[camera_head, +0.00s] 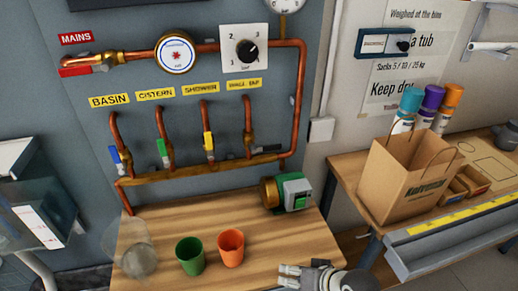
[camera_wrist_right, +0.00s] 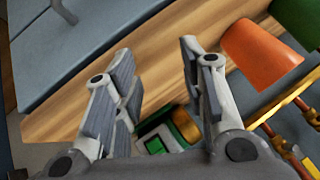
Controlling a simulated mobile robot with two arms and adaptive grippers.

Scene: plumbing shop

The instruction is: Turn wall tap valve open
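The wall tap valve (camera_head: 250,145) sits on the rightmost copper branch, under the yellow "WALL TAP" label (camera_head: 244,84). Its dark lever (camera_head: 267,149) points right, across the upright pipe. My right gripper (camera_head: 290,275) is low at the front edge of the wooden bench, well below the valve and apart from it. In the right wrist view its fingers (camera_wrist_right: 160,75) stand wide apart with nothing held between them. The valve is not clearly identifiable in that view. My left gripper is not in view.
Basin (camera_head: 116,155), cistern (camera_head: 162,148) and shower (camera_head: 208,143) levers are beside it. On the bench (camera_head: 285,235) stand a green-grey pump (camera_head: 288,191), an orange cup (camera_head: 231,248), a green cup (camera_head: 190,255) and a clear vessel (camera_head: 139,260). A paper bag (camera_head: 405,175) is right.

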